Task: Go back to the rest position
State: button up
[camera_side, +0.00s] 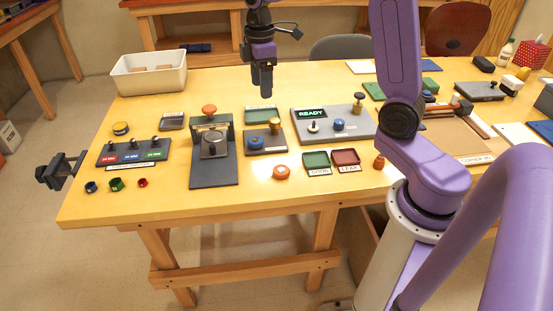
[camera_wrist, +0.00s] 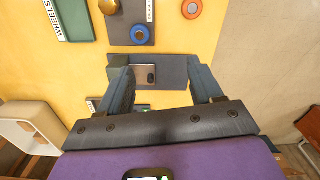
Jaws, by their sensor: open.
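My gripper (camera_side: 265,94) hangs above the rear middle of the wooden table in the side view, fingers pointing down. In the wrist view my gripper (camera_wrist: 158,78) has its two dark fingers spread apart, with nothing held between them. Below them and farther down, a dark fixture (camera_wrist: 173,71) with a grey square part shows between the fingers. The same dark fixture (camera_side: 214,172), with an orange knob on top, stands on the table in the side view, to the left of my gripper. No contact between my gripper and any object shows.
A white bin (camera_side: 150,84) stands at the back left. A grey device with a READY display (camera_side: 311,113) sits right of the fixture. Green (camera_side: 316,160) and red (camera_side: 346,157) trays lie in front of it.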

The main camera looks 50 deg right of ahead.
jog(key=s+a+n, duration=0.1)
jog(key=s+a, duration=0.4)
jog(key=s, duration=0.5)
jog(key=s+a, duration=0.6)
jog(key=s, duration=0.4)
jog(key=s+d+f, duration=0.2)
jog(key=s, duration=0.7)
jog(key=shift+f, duration=0.2)
